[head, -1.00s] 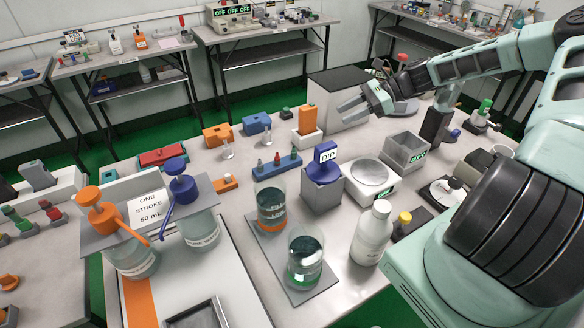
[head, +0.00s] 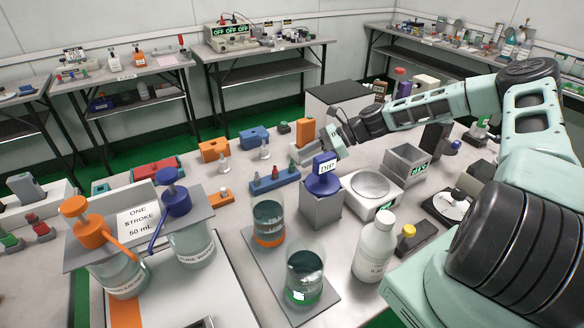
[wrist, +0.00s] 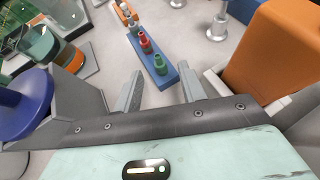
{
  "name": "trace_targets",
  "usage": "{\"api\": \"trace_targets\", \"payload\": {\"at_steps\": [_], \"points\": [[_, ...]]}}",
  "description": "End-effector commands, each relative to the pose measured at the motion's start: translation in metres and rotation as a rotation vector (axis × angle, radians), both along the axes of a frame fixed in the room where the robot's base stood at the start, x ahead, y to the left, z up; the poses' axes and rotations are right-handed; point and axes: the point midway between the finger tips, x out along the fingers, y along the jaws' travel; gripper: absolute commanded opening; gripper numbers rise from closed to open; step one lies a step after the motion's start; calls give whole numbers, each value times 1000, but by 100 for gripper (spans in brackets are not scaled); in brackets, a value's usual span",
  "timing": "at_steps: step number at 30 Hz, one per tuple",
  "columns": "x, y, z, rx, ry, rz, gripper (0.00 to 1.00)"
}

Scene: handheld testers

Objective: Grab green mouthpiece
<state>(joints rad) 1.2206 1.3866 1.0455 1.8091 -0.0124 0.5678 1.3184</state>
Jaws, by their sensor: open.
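The green mouthpiece (wrist: 160,64) stands upright at the near end of a blue rack (wrist: 172,80) in the wrist view. A red mouthpiece (wrist: 145,43) and another small piece (wrist: 134,27) stand behind it in the same rack. In the head view the blue rack (head: 264,188) lies mid-table, with the green mouthpiece (head: 292,165) at its right end. My gripper (wrist: 160,84) is open and empty, its fingers pointing toward the rack's near end. In the head view my gripper (head: 306,154) is just right of the green mouthpiece, apart from it.
A blue-topped DIP container (head: 323,185) stands close in front of my gripper. Beakers (head: 268,220) stand on a grey tray in front. A small orange block (head: 219,197) lies left of the rack.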

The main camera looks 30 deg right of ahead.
Motion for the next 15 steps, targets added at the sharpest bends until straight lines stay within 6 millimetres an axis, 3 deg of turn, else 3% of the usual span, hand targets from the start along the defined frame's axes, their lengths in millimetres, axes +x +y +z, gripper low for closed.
{"api": "trace_targets", "payload": {"at_steps": [15], "points": [[17,44,-26,0,-1,0,41]]}}
